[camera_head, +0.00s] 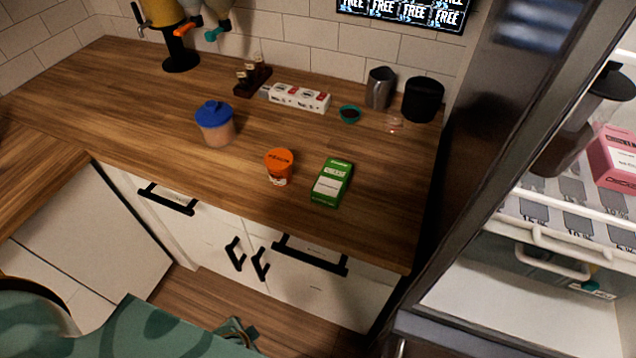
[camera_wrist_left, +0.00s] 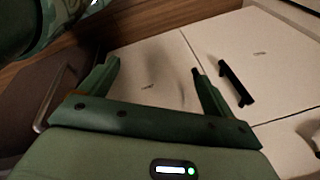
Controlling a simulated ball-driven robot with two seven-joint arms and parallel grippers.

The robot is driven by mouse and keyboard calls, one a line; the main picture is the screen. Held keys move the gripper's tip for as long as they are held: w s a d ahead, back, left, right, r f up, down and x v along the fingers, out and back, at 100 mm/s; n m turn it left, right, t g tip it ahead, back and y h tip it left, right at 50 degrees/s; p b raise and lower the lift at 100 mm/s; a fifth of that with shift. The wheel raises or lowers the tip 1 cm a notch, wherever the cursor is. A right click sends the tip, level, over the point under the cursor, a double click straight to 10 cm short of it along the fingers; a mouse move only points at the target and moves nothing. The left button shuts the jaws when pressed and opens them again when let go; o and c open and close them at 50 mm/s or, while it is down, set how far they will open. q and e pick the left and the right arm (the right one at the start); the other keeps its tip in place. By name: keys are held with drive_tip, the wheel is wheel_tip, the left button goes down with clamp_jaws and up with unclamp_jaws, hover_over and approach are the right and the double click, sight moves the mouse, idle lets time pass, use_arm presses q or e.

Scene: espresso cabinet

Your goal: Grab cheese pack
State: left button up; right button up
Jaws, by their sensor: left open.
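I cannot read a label that names the cheese pack. A green box with a white label (camera_head: 332,183) lies on the wooden counter (camera_head: 390,190) near its front edge. An orange-lidded tub (camera_head: 279,166) stands just left of it. A pink box with a white label (camera_head: 614,158) is on a shelf in the open fridge at the right. My left gripper (camera_wrist_left: 156,70) is open and empty in the left wrist view, facing white cabinet fronts with a black handle (camera_wrist_left: 236,82). It is apart from all these packs. My right gripper does not show.
A blue-lidded jar (camera_head: 215,124) stands left of the tub. Drawer handles (camera_head: 309,255) stick out in front.

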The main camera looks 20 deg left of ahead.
use_arm(q)
drive_tip(key=w+r+m+t+y+b, duration=0.1)
drive_tip(key=w+r+m+t+b, duration=0.15)
drive_tip(key=w+r+m, duration=0.6)
drive_tip(key=w+r+m+t+y+b, duration=0.1)
drive_tip(key=w+r+t+b, duration=0.15)
drive_tip(key=w+r, duration=0.75)
drive_tip(key=m+t+h+b, duration=0.3)
drive_tip(key=m+t, duration=0.2)
drive_tip(key=m, duration=1.6)
approach(323, 195)
drive_tip(key=x, duration=0.9)
drive_tip(key=shift+w, duration=0.1)
drive_tip(key=b+x, duration=0.2)
drive_tip(key=x, duration=0.3)
drive_tip(key=shift+w+d+f, duration=0.1)
drive_tip(key=shift+w+d, duration=0.05)
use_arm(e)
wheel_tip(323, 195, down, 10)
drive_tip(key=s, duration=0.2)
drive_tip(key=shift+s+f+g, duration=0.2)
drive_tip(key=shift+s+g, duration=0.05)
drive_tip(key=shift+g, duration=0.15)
use_arm(q)
drive_tip(key=c, duration=1.2)
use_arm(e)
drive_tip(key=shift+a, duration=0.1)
